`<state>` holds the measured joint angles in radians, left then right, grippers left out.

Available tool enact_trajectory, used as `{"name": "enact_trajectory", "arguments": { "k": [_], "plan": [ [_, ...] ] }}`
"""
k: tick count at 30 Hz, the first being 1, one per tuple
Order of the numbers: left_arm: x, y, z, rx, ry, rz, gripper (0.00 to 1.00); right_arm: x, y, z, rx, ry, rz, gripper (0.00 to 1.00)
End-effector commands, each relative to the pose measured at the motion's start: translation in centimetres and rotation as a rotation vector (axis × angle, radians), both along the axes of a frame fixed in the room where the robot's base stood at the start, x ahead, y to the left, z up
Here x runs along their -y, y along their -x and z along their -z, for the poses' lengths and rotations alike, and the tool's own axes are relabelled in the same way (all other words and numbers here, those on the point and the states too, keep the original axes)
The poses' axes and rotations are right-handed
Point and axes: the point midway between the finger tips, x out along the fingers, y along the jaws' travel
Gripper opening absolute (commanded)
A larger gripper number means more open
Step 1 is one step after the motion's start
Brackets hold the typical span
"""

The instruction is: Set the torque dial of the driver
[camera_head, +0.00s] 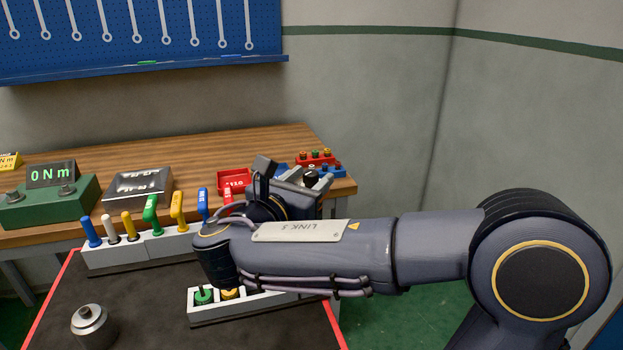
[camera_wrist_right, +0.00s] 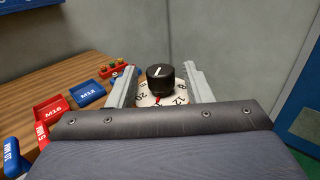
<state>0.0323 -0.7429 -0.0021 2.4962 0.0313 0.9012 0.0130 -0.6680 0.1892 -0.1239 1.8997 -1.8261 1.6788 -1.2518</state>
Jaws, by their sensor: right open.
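The black dial knob (camera_wrist_right: 160,77), with a white pointer line on top, stands on a white numbered dial plate (camera_wrist_right: 148,101) with a red mark at its near edge. My right gripper (camera_wrist_right: 160,70) is open, one finger on each side of the knob, with visible gaps between. In the head view my right gripper (camera_head: 308,177) is at the right end of the wooden bench, by the black knob (camera_head: 311,179). The driver's body is hidden behind my arm and gripper. My left gripper is out of view.
A green box with a "0 N m" display (camera_head: 50,175) stands on the bench (camera_head: 110,165) at left. A rack of coloured handles (camera_head: 155,247) and a second rack (camera_head: 205,310) stand in front. Red (camera_wrist_right: 55,107) and blue bins (camera_wrist_right: 86,93) sit left of the dial.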

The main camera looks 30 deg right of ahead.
Motion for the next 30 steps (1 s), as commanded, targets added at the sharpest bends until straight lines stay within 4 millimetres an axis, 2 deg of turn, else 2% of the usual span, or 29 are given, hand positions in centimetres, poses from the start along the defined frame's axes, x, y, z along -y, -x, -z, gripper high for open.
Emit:
{"name": "enact_trajectory", "arguments": {
  "k": [4, 11, 14, 21, 30],
  "plan": [
    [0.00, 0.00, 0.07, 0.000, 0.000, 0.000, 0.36, 0.83, -0.45, 0.02, -0.001, -0.001, 0.001, 0.46],
    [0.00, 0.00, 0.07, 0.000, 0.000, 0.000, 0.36, 0.90, -0.49, 0.00, -0.001, -0.001, 0.000, 0.46],
    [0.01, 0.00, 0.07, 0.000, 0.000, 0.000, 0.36, 0.89, -0.48, 0.01, 0.000, -0.001, 0.000, 0.35],
    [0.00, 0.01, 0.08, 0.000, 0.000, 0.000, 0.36, 0.87, -0.49, 0.02, 0.000, -0.002, 0.000, 0.04],
    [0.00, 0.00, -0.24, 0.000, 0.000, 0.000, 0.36, 0.89, -0.44, -0.09, 0.000, -0.002, -0.037, 0.03]
  ]
}}
